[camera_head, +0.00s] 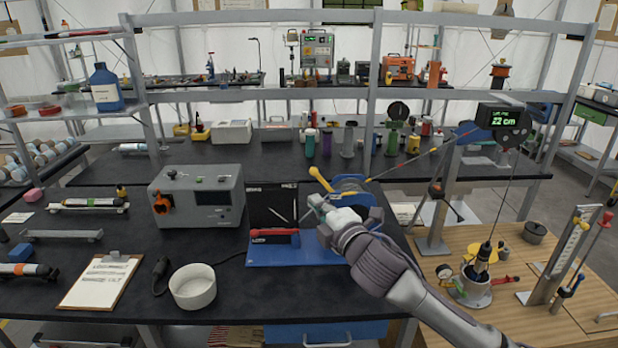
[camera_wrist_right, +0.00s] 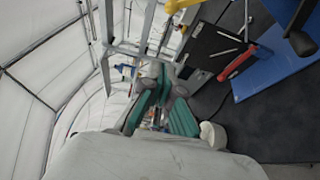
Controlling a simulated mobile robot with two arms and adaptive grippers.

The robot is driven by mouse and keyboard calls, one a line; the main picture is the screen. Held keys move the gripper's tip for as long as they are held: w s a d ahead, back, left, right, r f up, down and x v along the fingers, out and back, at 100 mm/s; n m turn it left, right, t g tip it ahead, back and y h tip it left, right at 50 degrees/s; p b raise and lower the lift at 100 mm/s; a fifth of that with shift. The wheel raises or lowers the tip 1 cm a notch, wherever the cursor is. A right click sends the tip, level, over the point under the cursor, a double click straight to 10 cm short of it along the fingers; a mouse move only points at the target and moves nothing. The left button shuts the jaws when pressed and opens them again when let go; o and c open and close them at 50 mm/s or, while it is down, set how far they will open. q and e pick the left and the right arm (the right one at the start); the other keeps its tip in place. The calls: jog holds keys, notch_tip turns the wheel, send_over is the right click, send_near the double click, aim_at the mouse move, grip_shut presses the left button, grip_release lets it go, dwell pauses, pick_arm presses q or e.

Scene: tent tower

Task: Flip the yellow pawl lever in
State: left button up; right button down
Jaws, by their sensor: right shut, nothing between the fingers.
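The yellow pawl lever (camera_head: 320,180) stands up at a slant beside the blue winch drum (camera_head: 352,190), its rounded end toward the upper left. A yellow part at the top edge of the wrist view (camera_wrist_right: 180,4) appears to be the same lever, cut off by the frame. My right gripper (camera_head: 317,203) is shut and empty, just below the lever and in front of the winch. In the head view I cannot tell whether it touches the lever. In the wrist view its teal-padded fingers (camera_wrist_right: 163,88) hold nothing. My left gripper is not in view.
The winch sits on a blue base plate (camera_head: 290,257) with a red handle (camera_head: 275,233) and a black panel (camera_head: 270,205). A grey box (camera_head: 197,196) stands to its left, with a white bowl (camera_head: 192,287) in front. A rope runs to the display reading 22 cm (camera_head: 497,117).

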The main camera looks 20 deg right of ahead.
jog(key=shift+w, duration=0.15)
jog(key=w+d+p, duration=0.2)
jog(key=w+p, duration=0.3)
jog(key=w, duration=0.6)
jog(key=shift+w+d, duration=0.15)
jog(key=shift+f, duration=0.1)
